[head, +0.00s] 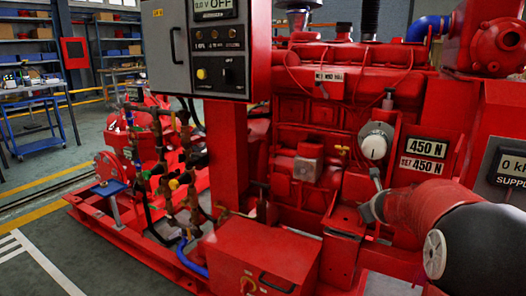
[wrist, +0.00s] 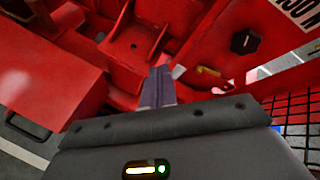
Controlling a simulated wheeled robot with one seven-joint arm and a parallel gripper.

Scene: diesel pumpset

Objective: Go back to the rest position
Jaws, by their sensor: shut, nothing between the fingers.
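My gripper (wrist: 159,84) shows in the wrist view, its grey fingers together and nothing between them. The fingers point toward red parts of the pumpset, near a red bracket (wrist: 133,42) with a hole; I cannot tell the exact gap to them. In the head view, the red pumpset (head: 335,95) fills the middle and right. I cannot clearly make out the fingertips there.
A grey control panel (head: 209,50) reading OFF stands at the upper left of the pumpset. Force labels (head: 427,148) read 450 N. A black knob (wrist: 245,41) and a yellow-and-red lever (wrist: 208,72) are near the gripper. A blue trolley (head: 38,125) and open floor lie left.

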